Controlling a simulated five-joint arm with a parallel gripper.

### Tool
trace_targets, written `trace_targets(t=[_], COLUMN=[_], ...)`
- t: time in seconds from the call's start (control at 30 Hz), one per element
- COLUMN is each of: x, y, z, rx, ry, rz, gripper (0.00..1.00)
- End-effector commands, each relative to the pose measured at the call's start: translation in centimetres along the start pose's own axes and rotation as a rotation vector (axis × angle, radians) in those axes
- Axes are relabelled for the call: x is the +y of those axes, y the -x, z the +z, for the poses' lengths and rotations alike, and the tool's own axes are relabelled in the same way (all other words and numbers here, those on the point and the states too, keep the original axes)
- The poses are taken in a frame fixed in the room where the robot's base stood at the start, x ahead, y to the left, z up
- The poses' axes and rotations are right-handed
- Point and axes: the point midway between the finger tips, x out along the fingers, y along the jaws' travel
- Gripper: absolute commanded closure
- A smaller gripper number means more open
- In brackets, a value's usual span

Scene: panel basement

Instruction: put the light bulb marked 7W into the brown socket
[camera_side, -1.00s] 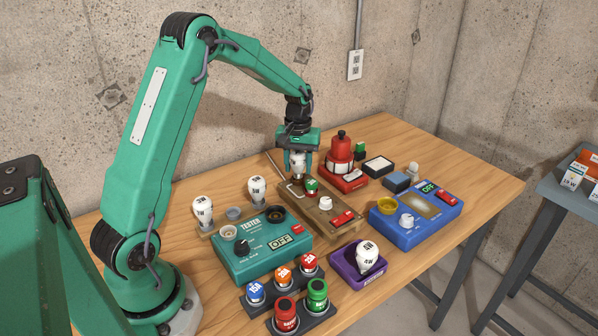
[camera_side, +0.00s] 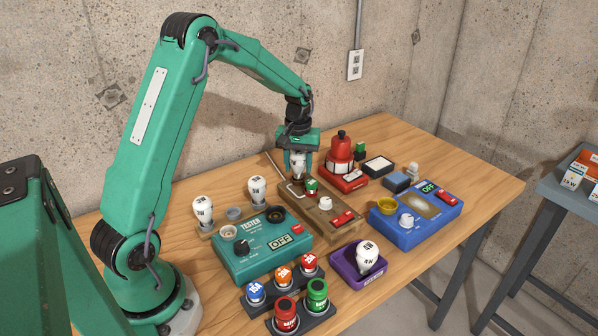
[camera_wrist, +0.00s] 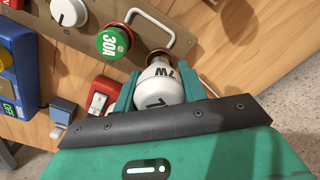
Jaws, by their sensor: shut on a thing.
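My gripper (camera_side: 298,172) is shut on a white light bulb (camera_side: 298,158) at the far end of the brown wooden panel (camera_side: 318,220). In the wrist view the bulb (camera_wrist: 158,86) is marked 7W and sits between my two fingers, its narrow end pointing away from the camera. A brown ring (camera_wrist: 158,55), which looks like the brown socket, shows right at the bulb's narrow end. I cannot tell how deep the bulb sits in it. In the side view my fingers hide this spot.
On the panel, a metal handle (camera_wrist: 152,25) and a green 30A fuse (camera_wrist: 113,42) stand close to the bulb. A red lamp device (camera_side: 341,165) is just to the right. Left are a teal tester (camera_side: 258,250) and other bulbs (camera_side: 257,189); front right is a blue box (camera_side: 412,232).

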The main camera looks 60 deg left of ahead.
Motion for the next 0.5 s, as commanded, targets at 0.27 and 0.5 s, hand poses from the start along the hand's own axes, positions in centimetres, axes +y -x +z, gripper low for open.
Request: trace_targets(t=[0.27, 0.5], x=[0.0, 0.0], y=[-0.41, -0.76], z=[0.0, 0.01], rx=[0.0, -0.001], ry=[0.0, 0.0], rz=[0.0, 0.0], gripper=[0.81, 0.81])
